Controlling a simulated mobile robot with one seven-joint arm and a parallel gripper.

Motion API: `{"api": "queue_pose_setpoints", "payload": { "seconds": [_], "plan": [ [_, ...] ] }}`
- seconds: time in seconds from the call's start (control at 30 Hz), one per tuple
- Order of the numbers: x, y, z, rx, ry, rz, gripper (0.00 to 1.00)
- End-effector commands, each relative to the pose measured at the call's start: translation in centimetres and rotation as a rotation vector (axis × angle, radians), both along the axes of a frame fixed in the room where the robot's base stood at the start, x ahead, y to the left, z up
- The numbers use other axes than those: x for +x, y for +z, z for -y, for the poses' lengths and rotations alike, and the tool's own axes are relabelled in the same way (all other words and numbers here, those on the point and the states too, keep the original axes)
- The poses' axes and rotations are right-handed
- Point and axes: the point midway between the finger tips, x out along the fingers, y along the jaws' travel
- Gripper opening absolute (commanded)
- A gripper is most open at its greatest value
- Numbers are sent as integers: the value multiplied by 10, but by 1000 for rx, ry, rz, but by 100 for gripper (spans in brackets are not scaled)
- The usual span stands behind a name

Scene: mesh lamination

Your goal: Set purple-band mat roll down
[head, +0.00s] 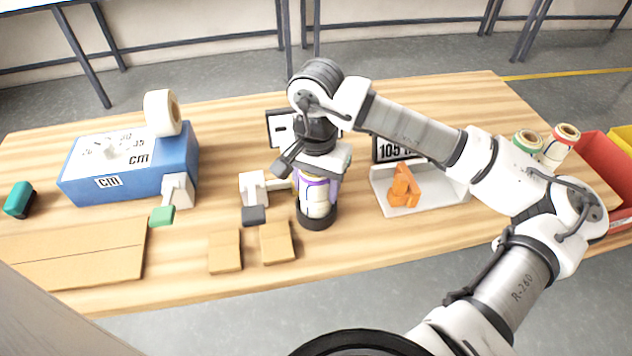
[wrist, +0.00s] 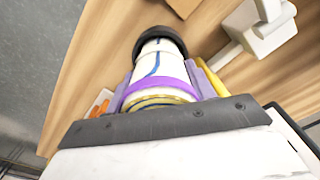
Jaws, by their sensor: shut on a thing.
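The purple-band mat roll (head: 318,207) is pale with a purple band and a blue line, and it stands upright near the table's middle. My gripper (head: 319,184) points down and is shut around its upper part. In the wrist view my gripper (wrist: 165,88) has a finger on each side of the roll (wrist: 158,66) near the purple band. The roll's lower end sits in a black round base (head: 317,220), which also shows in the wrist view (wrist: 160,38). I cannot tell whether the base is fully on the table.
A white device with a dark pad (head: 254,214) stands close left of the roll. Cardboard pieces (head: 277,243) lie in front. An orange piece (head: 403,187) is on a white tray to the right. A blue box (head: 85,187) is left; green- and red-band rolls (head: 562,140) are far right.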

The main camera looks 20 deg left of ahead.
Motion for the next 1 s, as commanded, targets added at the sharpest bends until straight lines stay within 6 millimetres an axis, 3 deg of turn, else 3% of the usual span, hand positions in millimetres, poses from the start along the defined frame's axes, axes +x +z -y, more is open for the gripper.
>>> {"api": "queue_pose_setpoints", "payload": {
  "seconds": [0.03, 0.07, 0.2, 0.67, 1.0],
  "plan": [
    [0, -3, 0, 0, 0, 1, 25],
    [0, -1, 0, 0, 0, 0, 56],
    [0, -1, 0, 0, 0, 0, 75],
    [1, 8, 0, 0, -1, 3, 76],
    [1, 81, 0, 0, -1, 4, 76]
  ]
}}
